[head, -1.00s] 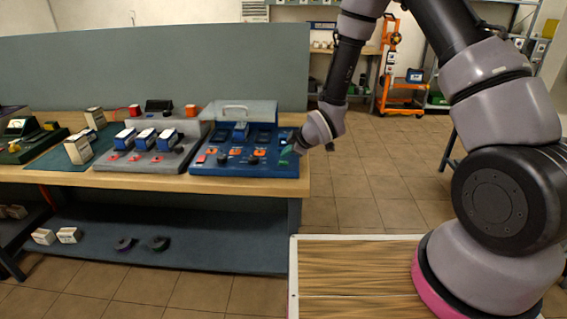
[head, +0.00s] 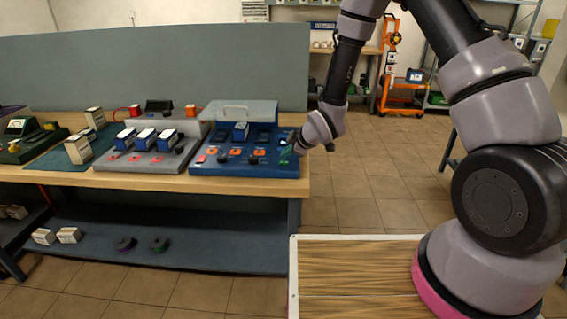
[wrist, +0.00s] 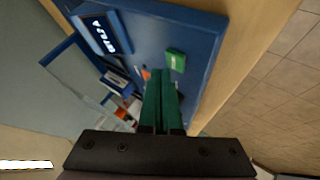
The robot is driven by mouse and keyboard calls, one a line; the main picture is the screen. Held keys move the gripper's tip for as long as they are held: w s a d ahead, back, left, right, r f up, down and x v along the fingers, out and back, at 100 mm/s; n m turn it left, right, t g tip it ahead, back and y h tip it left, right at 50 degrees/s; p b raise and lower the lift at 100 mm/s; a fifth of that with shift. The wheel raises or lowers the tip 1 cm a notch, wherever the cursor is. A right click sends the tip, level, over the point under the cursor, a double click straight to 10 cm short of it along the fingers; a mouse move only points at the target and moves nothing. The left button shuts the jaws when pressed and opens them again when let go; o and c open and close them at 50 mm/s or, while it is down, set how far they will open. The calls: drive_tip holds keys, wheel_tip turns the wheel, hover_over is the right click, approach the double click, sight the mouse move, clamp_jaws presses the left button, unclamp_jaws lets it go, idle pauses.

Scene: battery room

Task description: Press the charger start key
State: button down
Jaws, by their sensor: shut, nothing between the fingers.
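The blue charger (head: 230,170) sits at the right end of the wooden bench. In the wrist view, its green key (wrist: 176,60) lies on the blue panel near a lit display (wrist: 102,35). My gripper (wrist: 161,76) has its two green fingers shut together with nothing between them. The fingertips appear just below the green key in the wrist picture; I cannot tell whether they touch the panel. In the head view, my gripper (head: 290,151) is at the right end of the charger, and its fingertips are small and hard to make out.
A grey charger (head: 140,163) with blue-and-white batteries stands left of the blue one. Small boxes (head: 78,151) and a dark green device (head: 30,150) are farther left. The bench edge (head: 140,183) runs along the front. Tiled floor (head: 365,180) is open to the right.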

sight(287, 163)
drive_tip(key=shift+f, duration=0.35)
drive_tip(key=shift+f, duration=0.4)
idle(0.5)
drive_tip(key=shift+r, duration=0.8)
drive_tip(key=shift+r, duration=2.5)
